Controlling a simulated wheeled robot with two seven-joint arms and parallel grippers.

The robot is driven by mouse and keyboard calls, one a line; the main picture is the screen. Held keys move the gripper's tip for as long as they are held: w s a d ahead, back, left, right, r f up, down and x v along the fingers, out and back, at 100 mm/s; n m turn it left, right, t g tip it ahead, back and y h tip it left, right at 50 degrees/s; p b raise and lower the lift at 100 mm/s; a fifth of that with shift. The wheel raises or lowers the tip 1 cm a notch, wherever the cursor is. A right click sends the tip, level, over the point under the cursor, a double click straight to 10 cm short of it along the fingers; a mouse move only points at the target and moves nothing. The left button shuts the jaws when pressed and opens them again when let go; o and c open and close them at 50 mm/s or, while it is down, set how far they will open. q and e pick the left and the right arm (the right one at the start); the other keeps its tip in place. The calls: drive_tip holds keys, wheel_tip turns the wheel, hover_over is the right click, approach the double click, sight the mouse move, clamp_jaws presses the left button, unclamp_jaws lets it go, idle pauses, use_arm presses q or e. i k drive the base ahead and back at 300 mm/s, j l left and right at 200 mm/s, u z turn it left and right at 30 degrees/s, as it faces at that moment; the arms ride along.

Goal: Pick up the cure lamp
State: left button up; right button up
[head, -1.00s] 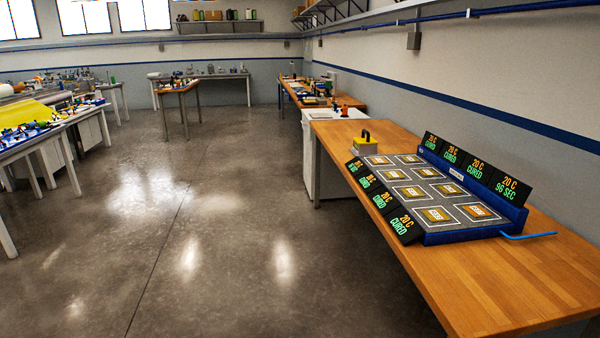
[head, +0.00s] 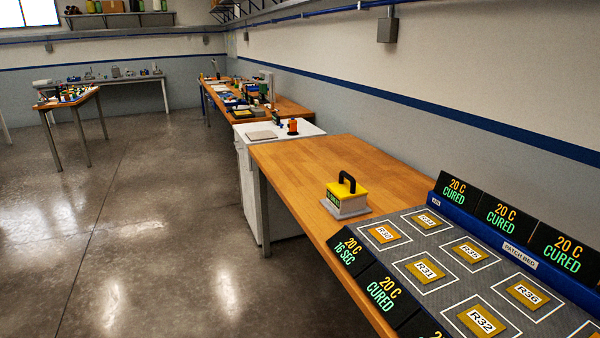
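The likely cure lamp is a yellow block with a black arched handle and a pale grey base (head: 346,196). It stands upright on the wooden bench (head: 330,158), just beyond the far end of the patch bed (head: 462,262). A small dark label with green text is on its left side. Nothing touches its handle. Neither of my grippers shows in the head view.
The patch bed holds several labelled amber patches in white outlines, with black displays along both sides reading 20 C; one reads 16 SEC. A white cabinet (head: 246,190) stands beyond the bench. Open floor (head: 150,250) lies to the left.

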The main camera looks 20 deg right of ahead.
sight(345, 196)
drive_tip(key=i, duration=0.65)
drive_tip(key=i+z, duration=0.15)
drive_tip(key=i, duration=0.45)
drive_tip(key=i+j, duration=0.15)
drive_tip(key=i, duration=0.5)
drive_tip(key=i+j+z, duration=0.1)
drive_tip(key=i+z, duration=0.25)
drive_tip(key=z, duration=0.15)
drive_tip(key=i+j+z, duration=0.25)
drive_tip(key=z, duration=0.2)
drive_tip(key=i+j+z, duration=0.35)
drive_tip(key=z, duration=0.15)
drive_tip(key=i+j+z, duration=0.25)
drive_tip(key=j+z, duration=0.2)
drive_tip(key=i+j+z, duration=0.15)
drive_tip(key=j+z, duration=0.35)
drive_tip(key=j, duration=0.25)
drive_tip(key=j+z, duration=0.45)
drive_tip(key=j, duration=0.3)
drive_tip(key=i, duration=0.05)
